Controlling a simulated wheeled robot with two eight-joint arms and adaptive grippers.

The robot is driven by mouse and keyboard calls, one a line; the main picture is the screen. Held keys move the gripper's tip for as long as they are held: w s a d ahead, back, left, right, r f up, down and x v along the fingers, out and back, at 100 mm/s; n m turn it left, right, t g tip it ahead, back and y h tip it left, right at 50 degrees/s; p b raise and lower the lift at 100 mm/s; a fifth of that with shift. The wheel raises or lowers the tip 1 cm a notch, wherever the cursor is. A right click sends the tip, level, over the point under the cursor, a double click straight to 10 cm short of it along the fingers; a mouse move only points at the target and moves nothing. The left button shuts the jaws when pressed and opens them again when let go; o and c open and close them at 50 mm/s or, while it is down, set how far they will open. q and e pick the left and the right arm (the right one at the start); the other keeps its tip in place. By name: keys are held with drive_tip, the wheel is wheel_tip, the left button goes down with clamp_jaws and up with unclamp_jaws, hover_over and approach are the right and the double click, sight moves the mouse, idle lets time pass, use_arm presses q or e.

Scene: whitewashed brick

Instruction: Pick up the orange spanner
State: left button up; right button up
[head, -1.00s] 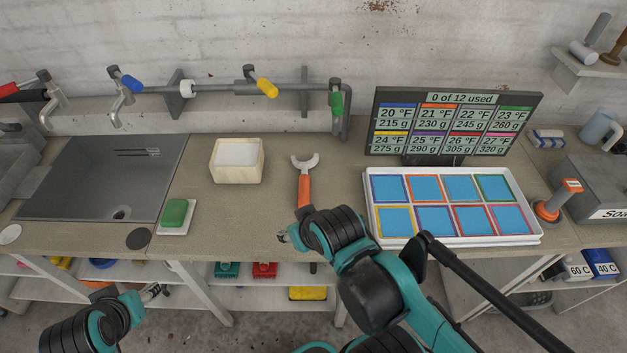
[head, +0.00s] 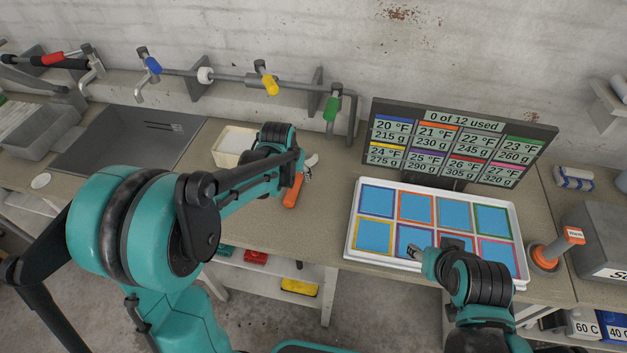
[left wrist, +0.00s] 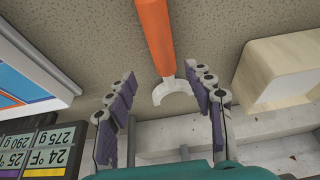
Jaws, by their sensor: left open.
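The orange spanner (head: 292,193) lies on the worktop, its grey open-jaw end towards the wall. The left arm partly covers it in the head view. In the left wrist view, the spanner (left wrist: 156,38) runs from the top edge to its pale jaw. My left gripper (left wrist: 162,80) is open, with one purple-padded finger on each side of the spanner's jaw end. It holds nothing, and I cannot tell how high it is above the worktop. My right gripper (head: 428,258) is over the front part of the coloured tray, its fingers too small to read.
A wooden box (head: 230,146) stands left of the spanner, close to the left gripper. The white-rimmed tray (head: 352,222) with coloured squares lies to the right, before a display board (head: 455,118). A pipe with coloured taps (head: 230,79) runs along the wall behind.

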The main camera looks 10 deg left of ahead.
sight(296, 179)
use_arm(q)
drive_tip(key=x, duration=0.2)
drive_tip(key=b+x, duration=0.1)
drive_tip(key=x, duration=0.1)
drive_tip(key=b+x, duration=0.1)
drive_tip(key=x, duration=0.1)
drive_tip(key=shift+w+a+f, duration=0.15)
drive_tip(key=shift+w+a, duration=0.2)
drive_tip(key=shift+c, duration=0.9)
clamp_jaws()
